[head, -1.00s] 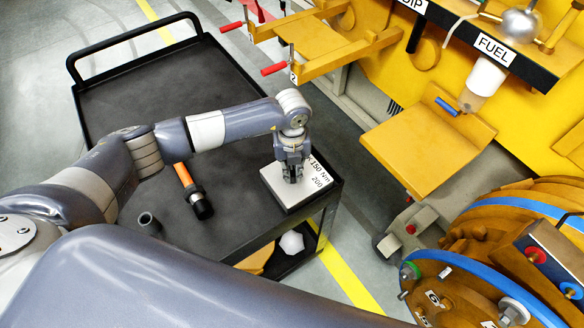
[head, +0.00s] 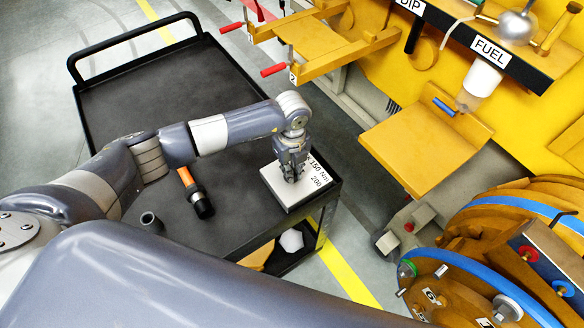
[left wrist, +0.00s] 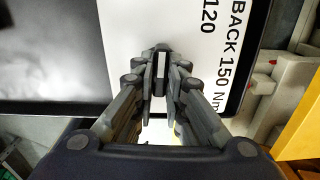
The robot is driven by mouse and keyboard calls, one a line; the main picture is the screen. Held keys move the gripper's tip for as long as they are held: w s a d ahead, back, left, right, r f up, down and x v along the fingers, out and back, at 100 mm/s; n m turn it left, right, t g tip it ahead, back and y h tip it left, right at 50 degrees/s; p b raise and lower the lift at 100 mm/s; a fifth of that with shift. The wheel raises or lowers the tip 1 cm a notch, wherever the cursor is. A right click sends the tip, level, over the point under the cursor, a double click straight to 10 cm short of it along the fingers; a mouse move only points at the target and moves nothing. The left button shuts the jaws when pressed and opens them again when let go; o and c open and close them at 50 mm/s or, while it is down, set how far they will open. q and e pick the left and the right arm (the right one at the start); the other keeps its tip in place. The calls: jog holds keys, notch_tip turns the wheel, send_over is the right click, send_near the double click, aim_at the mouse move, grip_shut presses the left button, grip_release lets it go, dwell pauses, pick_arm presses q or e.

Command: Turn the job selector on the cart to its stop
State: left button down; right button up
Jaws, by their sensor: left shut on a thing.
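The job selector is a small dark knob with a pale stripe (left wrist: 161,62) on a white plate (head: 283,193) at the near right corner of the black cart (head: 170,90). The plate carries printed text, including "BACK 150 Nm" and "120" in the left wrist view (left wrist: 135,25) and "200" in the head view. My left gripper (head: 291,178) points down over the plate, its fingers (left wrist: 160,78) closed on both sides of the knob. In the head view the fingers hide most of the knob. My right gripper is out of view.
An orange-and-black tool (head: 195,190) and a dark hollow cylinder (head: 151,222) lie on the cart left of the plate. A yellow machine with a shelf (head: 425,145) stands to the right. An orange drum unit (head: 520,225) is at lower right. The cart's far half is clear.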

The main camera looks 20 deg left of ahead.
pick_arm(q)
jog(key=shift+r, duration=0.1)
jog(key=c, duration=2)
grip_release()
jog(key=shift+n, duration=0.4)
jog(key=o, duration=0.4)
jog(key=shift+o, duration=0.2)
notch_tip(320, 180, up, 12)
